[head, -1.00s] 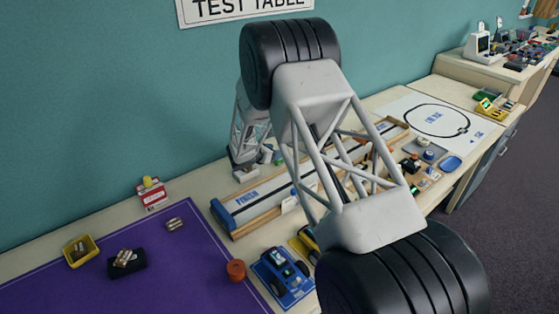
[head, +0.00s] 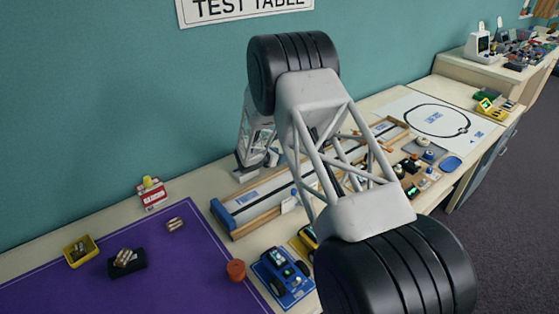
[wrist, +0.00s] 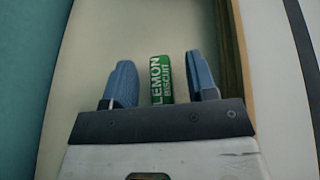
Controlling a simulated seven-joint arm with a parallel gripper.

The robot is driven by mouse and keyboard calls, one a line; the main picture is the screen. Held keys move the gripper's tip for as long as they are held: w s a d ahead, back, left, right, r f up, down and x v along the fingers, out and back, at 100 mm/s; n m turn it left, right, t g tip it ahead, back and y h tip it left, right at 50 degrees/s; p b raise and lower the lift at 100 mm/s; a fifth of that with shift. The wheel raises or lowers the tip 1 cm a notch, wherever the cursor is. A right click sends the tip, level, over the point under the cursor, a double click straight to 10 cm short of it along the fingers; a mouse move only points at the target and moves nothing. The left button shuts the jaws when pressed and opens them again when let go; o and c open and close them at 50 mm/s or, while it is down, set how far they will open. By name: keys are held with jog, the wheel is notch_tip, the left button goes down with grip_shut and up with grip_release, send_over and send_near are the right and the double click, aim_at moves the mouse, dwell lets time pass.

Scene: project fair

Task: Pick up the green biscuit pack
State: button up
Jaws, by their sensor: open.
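The green biscuit pack (wrist: 162,82), with white "LEMON BISCUIT" lettering, lies on the pale tabletop in the wrist view. My gripper (wrist: 160,64) is open, with one blue finger on each side of the pack and a visible gap on both sides. Whether the fingers are down at the pack's height is hard to tell. In the head view my gripper (head: 255,164) is low over the table at the back, near the wall. The pack is not clearly visible there, as my arm and gripper block that spot.
A wood-edged track (head: 262,205) marked FINISH runs close beside my gripper. The teal wall (head: 100,120) is behind. A red-and-white box (head: 152,194), a yellow tray (head: 92,242) and a blue car (head: 285,278) stand farther left and in front.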

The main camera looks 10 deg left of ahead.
jog(key=shift+x, duration=0.8)
grip_shut()
jog(key=shift+r, duration=0.2)
jog(key=shift+r, duration=1.45)
jog(key=shift+s+d+r, duration=0.1)
jog(key=shift+s+r, duration=0.1)
jog(key=shift+s, duration=0.1)
jog(key=s+d, duration=0.1)
jog(key=s, duration=0.4)
jog(key=s+d+r, duration=0.1)
jog(key=s+d, duration=0.1)
jog(key=s, duration=0.2)
jog(key=s+d, duration=0.1)
jog(key=s, duration=0.4)
jog(key=shift+s+d+r, duration=0.2)
jog(key=shift+s+d, duration=0.1)
jog(key=shift+s, duration=0.05)
